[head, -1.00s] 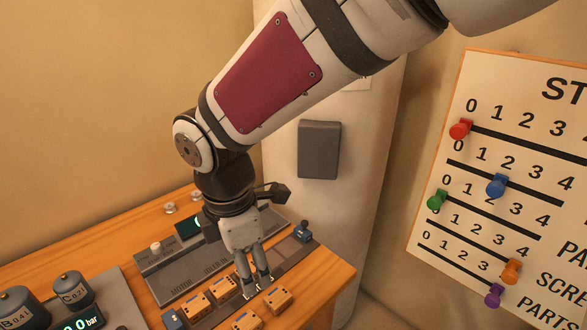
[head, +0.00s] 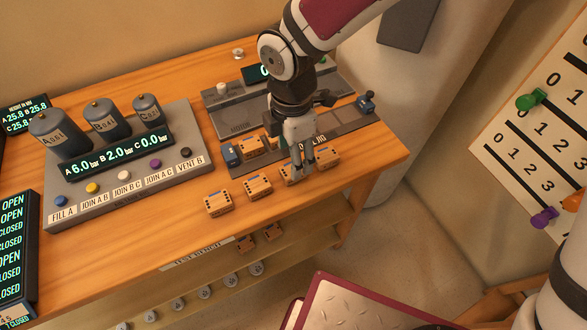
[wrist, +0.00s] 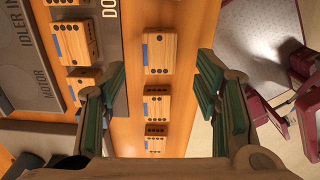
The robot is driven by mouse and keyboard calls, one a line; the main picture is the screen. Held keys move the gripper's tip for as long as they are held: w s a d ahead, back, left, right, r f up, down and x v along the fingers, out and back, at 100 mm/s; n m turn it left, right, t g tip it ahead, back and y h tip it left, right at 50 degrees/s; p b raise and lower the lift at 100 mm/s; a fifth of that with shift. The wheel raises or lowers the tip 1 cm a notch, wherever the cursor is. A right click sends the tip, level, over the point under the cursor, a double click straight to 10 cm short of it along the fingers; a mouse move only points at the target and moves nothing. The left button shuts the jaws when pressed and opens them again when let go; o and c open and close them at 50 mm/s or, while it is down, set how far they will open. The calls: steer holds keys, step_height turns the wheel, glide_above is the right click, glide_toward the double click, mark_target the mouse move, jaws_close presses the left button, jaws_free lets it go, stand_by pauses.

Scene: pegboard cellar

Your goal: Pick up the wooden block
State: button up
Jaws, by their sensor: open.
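Several wooden blocks with dark dots and blue marks are on the bench. In the head view a front row includes blocks at left (head: 218,202), middle (head: 258,186) and near my gripper (head: 290,174). Another block (head: 327,157) is just right of my gripper, and more sit in the grey jig (head: 252,147). My gripper (head: 306,168) points down over the row, partly covering the block beside it. In the wrist view my gripper (wrist: 158,78) is open and empty, with a one-dot block (wrist: 158,54) lying between the fingers' lines and more blocks (wrist: 157,103) below it.
A grey panel with cylinders and buttons (head: 125,165) stands left on the wooden bench (head: 170,235). The grey jig strip (head: 345,120) lies behind the row.

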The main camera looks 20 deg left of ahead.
mark_target(284, 170)
step_height(284, 170, down, 5)
steer(key=shift+w, duration=0.1)
stand_by(0.3)
steer(key=c, duration=1.1)
